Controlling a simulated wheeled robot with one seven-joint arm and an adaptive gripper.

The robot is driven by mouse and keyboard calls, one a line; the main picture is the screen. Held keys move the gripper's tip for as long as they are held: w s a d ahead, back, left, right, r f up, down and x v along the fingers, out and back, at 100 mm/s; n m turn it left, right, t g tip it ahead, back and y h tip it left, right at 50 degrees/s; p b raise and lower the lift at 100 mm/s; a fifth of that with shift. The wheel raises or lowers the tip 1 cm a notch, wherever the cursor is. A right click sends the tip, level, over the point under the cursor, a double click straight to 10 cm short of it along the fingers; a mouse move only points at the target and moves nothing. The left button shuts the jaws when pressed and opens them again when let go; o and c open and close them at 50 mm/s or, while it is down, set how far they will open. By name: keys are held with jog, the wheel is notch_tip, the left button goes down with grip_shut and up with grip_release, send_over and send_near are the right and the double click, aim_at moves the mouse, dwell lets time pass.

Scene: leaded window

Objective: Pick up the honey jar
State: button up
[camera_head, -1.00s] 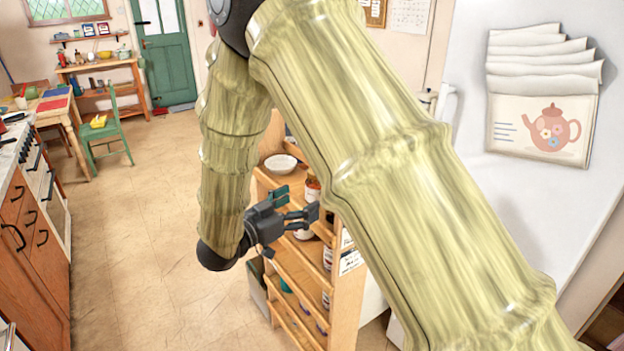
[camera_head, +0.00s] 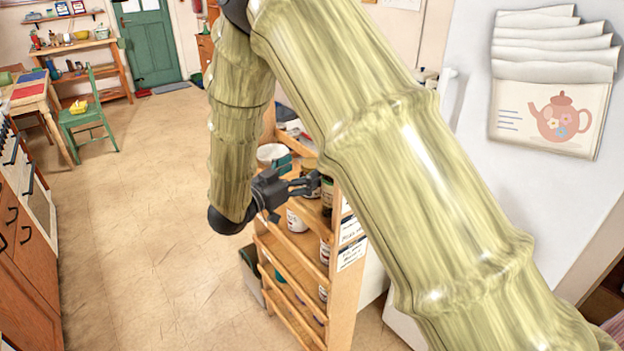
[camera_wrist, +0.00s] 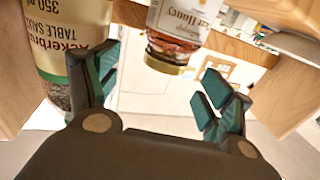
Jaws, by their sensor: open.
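The honey jar (camera_wrist: 180,28) shows upside down at the top of the wrist view, with a gold lid, amber contents and a pale label reading "Honey". My gripper (camera_wrist: 157,78) is open, its two green-padded fingers apart and empty. In the head view my gripper (camera_head: 308,183) reaches into the wooden shelf unit (camera_head: 343,298) at an upper shelf. I cannot clearly pick out the honey jar there.
A large table sauce container (camera_wrist: 62,30) stands close beside the left finger in the wrist view. A wooden shelf part (camera_wrist: 288,90) is on the right. A white bowl (camera_head: 272,153) and a white jar (camera_head: 297,221) are on the shelves.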

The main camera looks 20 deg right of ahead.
aim_at(304, 169)
jog(key=x, duration=0.1)
jog(key=p+x, duration=0.1)
jog(key=x, duration=0.1)
jog(key=p+x, duration=0.1)
jog(key=shift+w+f, duration=0.35)
jog(key=shift+w+d, duration=0.1)
jog(key=shift+d, duration=0.2)
grip_shut()
